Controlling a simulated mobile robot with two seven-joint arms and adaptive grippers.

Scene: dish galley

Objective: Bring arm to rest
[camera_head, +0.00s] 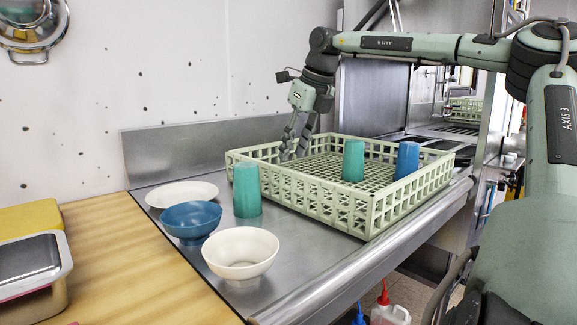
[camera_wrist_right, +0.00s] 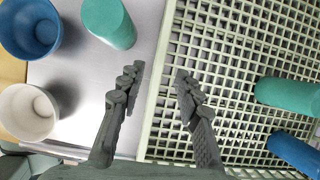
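My right gripper (camera_head: 295,140) is at the far left corner of the pale green dish rack (camera_head: 345,205), fingers pointing down by the rack's rim. In the right wrist view the gripper (camera_wrist_right: 158,85) has its two fingers apart with nothing between them. The rack's side wall runs below the gap between the fingers. A green cup (camera_head: 353,160) and a blue cup (camera_head: 406,159) stand in the rack. My left gripper is not in either view.
On the steel counter left of the rack are a green cup (camera_head: 247,190), a blue bowl (camera_head: 191,218), a white bowl (camera_head: 240,252) and a white plate (camera_head: 181,194). A steel pan (camera_head: 32,275) and a yellow block (camera_head: 30,218) lie on the wooden top.

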